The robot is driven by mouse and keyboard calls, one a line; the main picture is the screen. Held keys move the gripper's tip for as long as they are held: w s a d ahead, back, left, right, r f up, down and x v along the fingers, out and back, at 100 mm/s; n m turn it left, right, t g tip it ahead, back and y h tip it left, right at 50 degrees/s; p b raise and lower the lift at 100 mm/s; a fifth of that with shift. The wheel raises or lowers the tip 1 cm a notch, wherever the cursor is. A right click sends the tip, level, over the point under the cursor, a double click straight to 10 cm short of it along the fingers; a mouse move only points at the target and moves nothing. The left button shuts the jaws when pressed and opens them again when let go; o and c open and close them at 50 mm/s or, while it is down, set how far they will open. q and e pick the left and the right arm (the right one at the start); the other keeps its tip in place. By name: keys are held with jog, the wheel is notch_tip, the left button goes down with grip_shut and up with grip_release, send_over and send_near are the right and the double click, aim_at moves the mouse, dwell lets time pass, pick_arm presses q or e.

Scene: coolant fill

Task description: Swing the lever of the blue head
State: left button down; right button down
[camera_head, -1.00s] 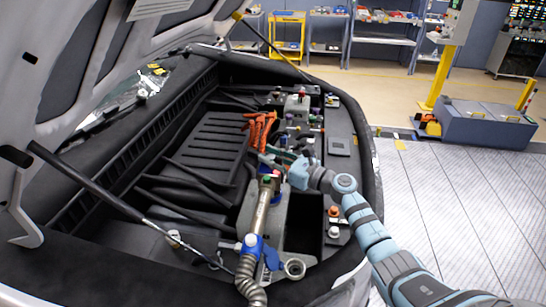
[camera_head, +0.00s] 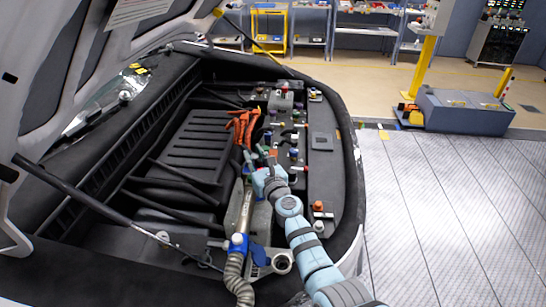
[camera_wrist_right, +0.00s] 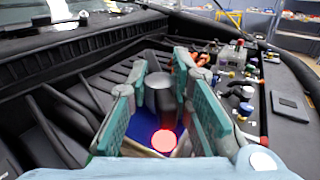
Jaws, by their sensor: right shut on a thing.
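The blue head (camera_head: 238,243) sits at the lower end of a metal tube (camera_head: 245,210), where a ribbed hose joins it. A blue flap-like part (camera_head: 260,256) shows beside it; I cannot tell if this is its lever. My right gripper (camera_head: 262,160) is over the upper end of the tube and hides it. In the right wrist view, the fingers (camera_wrist_right: 165,95) stand on either side of a grey cylindrical part (camera_wrist_right: 160,88), and the gripper is shut on it. A red lit spot (camera_wrist_right: 164,141) with blue around it shows below. My left gripper is not in view.
Orange clamps (camera_head: 243,127) lie just beyond the gripper. Several caps and fittings (camera_head: 293,140) line the engine bay's right side. A prop rod (camera_head: 90,205) crosses the left. A filler opening (camera_head: 282,262) is at the front.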

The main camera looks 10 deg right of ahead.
jog(key=shift+a+h, duration=0.1)
jog(key=shift+h, duration=0.2)
jog(key=c, duration=1.4)
grip_release()
